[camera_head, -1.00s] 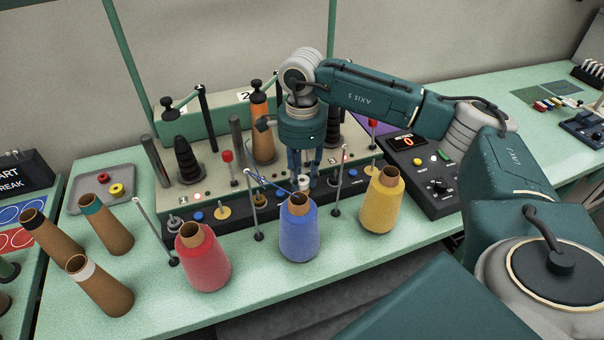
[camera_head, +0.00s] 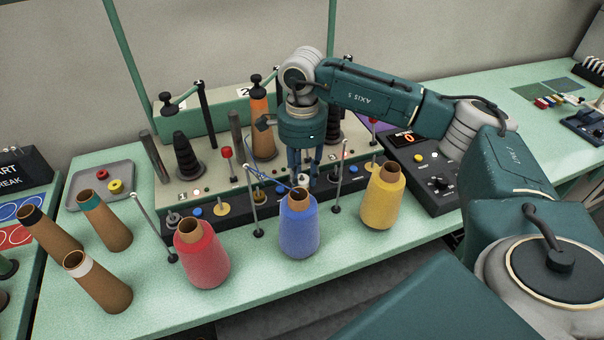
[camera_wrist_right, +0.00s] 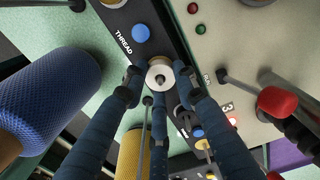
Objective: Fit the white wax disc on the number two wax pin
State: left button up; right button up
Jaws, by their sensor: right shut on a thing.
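A small white wax disc (camera_wrist_right: 160,74) is between the fingertips of my right gripper (camera_wrist_right: 160,82) in the right wrist view. In the head view my right gripper (camera_head: 303,176) points down just behind the blue cone, its fingers closed on the disc. A metal pin end shows in the disc's centre hole, which lines the disc up with the number two wax pin. I cannot tell how far down the pin the disc sits. The fingers hide most of that pin in the head view. My left gripper is not in view.
Red (camera_head: 202,262), blue (camera_head: 299,236) and yellow (camera_head: 380,205) yarn cones stand in front of the panel. Thin metal posts (camera_head: 252,205) rise close to the gripper. A grey tray (camera_head: 122,167) holds a red and a yellow disc. Bare cones stand at left.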

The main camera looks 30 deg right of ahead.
jog(key=shift+f+b, duration=0.35)
jog(key=shift+f, duration=0.2)
dwell(0.4)
jog(key=o, duration=0.9)
jog(key=shift+o, duration=0.2)
notch_tip(320, 180, up, 12)
